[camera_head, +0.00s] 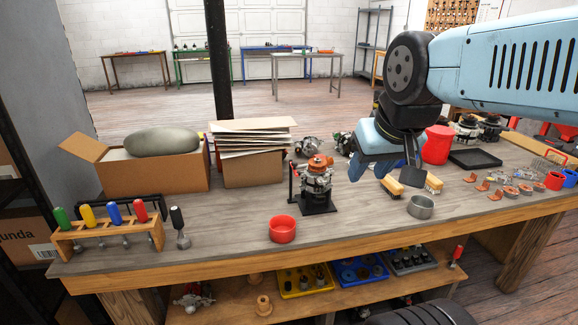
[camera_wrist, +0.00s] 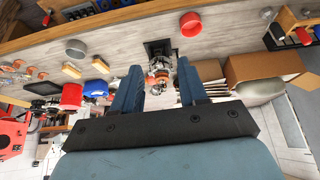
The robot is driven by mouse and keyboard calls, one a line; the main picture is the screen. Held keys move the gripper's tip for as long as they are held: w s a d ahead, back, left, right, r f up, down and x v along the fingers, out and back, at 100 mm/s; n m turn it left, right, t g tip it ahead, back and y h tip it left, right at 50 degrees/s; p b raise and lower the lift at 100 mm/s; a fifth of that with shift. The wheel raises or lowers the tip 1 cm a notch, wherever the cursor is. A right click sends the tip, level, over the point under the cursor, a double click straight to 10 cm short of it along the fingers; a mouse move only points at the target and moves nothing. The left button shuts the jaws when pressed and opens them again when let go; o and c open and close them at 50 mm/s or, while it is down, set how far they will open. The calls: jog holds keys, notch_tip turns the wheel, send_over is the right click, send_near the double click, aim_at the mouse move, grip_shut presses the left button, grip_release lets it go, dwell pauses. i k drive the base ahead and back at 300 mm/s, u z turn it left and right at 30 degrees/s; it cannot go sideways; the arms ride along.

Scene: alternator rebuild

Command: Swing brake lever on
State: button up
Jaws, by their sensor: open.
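The alternator assembly (camera_head: 317,180) stands upright on a black stand (camera_head: 319,207) near the middle of the bench, with an orange-brown part on top. A thin dark upright bar (camera_head: 292,184) with some red rises at its left side; it looks like the brake lever, but its exact position is too small to tell. My gripper (camera_head: 385,174) is open and empty, above the bench to the right of the assembly and apart from it. In the wrist view, the assembly (camera_wrist: 158,66) shows beyond and between my two spread blue fingers (camera_wrist: 158,82).
A red bowl (camera_head: 283,229) stands in front of the assembly, and a grey metal bowl (camera_head: 421,207) to the right. Brushes (camera_head: 393,186) lie below my gripper. A cardboard box with sheets (camera_head: 252,168) and a screwdriver rack (camera_head: 108,237) stand left.

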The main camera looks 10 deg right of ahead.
aim_at(294, 164)
jog(key=k, duration=0.65)
jog(key=u, duration=0.45)
jog(key=i, duration=1.35)
jog(key=z, duration=0.45)
